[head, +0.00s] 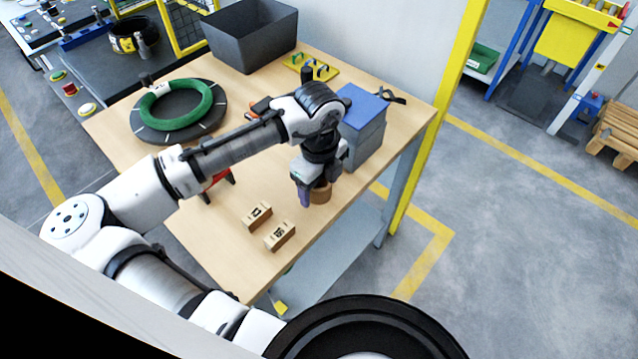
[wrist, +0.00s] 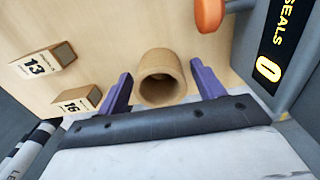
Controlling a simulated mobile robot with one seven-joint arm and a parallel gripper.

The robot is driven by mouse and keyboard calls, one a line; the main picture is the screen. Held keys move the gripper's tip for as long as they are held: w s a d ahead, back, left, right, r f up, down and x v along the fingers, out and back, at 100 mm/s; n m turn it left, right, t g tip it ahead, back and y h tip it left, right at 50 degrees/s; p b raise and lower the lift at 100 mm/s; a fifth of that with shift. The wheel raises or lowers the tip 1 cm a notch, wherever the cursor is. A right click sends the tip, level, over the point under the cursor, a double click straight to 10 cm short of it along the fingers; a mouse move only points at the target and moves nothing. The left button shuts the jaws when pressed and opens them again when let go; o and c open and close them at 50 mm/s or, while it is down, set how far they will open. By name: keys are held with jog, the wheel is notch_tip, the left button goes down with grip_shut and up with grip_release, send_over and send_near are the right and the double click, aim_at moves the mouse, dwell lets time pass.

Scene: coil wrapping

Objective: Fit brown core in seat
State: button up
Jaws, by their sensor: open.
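The brown core (head: 321,194) is a short hollow cylinder standing near the right edge of the wooden table. In the wrist view the core (wrist: 162,92) shows its round opening and sits between the two purple fingers. My gripper (wrist: 163,84) is open, with a finger on either side of the core and visible gaps. In the head view my gripper (head: 308,189) hides part of the core. I cannot pick out the seat with certainty in either view.
Wooden blocks marked 13 (head: 258,217) and 16 (head: 280,236) stand near the front edge. A grey box with a blue lid (head: 362,108) stands close behind my gripper. A green ring (head: 176,107) lies on a black disc at left. A grey bin (head: 250,38) stands at the back.

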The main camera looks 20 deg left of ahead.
jog(key=c, duration=1.1)
jog(key=shift+o, duration=0.2)
